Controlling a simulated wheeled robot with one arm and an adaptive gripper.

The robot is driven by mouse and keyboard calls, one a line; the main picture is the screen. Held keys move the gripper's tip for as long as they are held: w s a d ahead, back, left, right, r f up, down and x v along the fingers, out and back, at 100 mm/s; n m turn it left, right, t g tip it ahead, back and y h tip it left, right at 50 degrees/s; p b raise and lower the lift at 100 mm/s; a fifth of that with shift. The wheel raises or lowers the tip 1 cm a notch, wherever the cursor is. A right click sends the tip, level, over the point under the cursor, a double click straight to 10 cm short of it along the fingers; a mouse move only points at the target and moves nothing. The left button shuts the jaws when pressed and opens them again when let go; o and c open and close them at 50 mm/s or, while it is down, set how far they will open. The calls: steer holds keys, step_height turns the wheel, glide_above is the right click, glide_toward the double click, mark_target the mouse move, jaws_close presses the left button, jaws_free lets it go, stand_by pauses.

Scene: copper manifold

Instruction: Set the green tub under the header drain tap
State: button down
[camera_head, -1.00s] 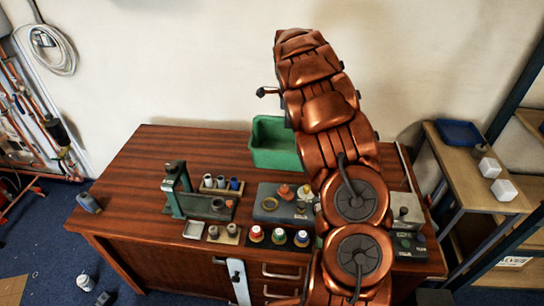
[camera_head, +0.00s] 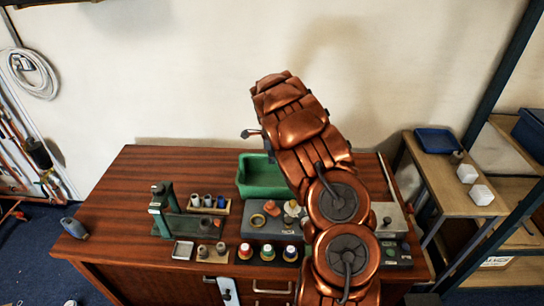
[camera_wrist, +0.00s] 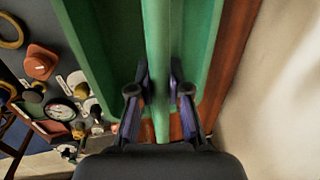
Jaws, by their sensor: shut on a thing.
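The green tub (camera_head: 264,180) is at the back middle of the wooden bench, partly behind my arm. I cannot tell whether it rests on the bench top. In the wrist view my gripper (camera_wrist: 158,92) is shut on the green wall (camera_wrist: 158,40) of the tub, one finger on each side. Copper pipework (camera_head: 18,165) is on the wall at the far left, cut by the picture edge. I cannot make out the header drain tap there.
The bench (camera_head: 135,185) carries a green press (camera_head: 161,213), a socket rack (camera_head: 208,203), a grey fixture board (camera_head: 262,233) and several coloured spools. A side table (camera_head: 443,183) with a blue tray (camera_head: 437,141) stands right. The bench's back left is clear.

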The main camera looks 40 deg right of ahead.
steer(key=c, duration=1.1)
jaws_free()
steer(key=shift+f, duration=0.1)
step_height(320, 180, up, 11)
steer(key=s+a+b, duration=0.1)
steer(key=b, duration=0.3)
steer(key=s+a+r+n, duration=0.6)
steer(key=s+a, duration=0.3)
steer(key=a, duration=0.1)
steer(key=s+a+n+g, duration=0.1)
steer(key=s+a+n, duration=0.3)
steer(key=s+a, duration=0.2)
steer(key=s+a+n+y, duration=0.1)
steer(key=s+a+n, duration=0.4)
steer(key=s, duration=0.4)
steer(key=s+a+n+g, duration=0.1)
steer(key=s+a+n, duration=0.3)
steer(key=s+a, duration=0.3)
steer(key=shift+s+a+f+n+g, duration=0.1)
steer(key=shift+s+n+g, duration=0.2)
steer(key=shift+n, duration=0.1)
steer(key=shift+o, duration=0.3)
steer(key=s+a+f+n, duration=0.1)
steer(key=s+a+n, duration=0.1)
steer(key=s, duration=0.3)
steer(key=s+a+f+n, duration=0.1)
steer(key=s+n, duration=0.3)
steer(key=shift+s+a+f+g, duration=0.35)
steer(key=shift+g, duration=0.05)
steer(key=shift+c, duration=0.4)
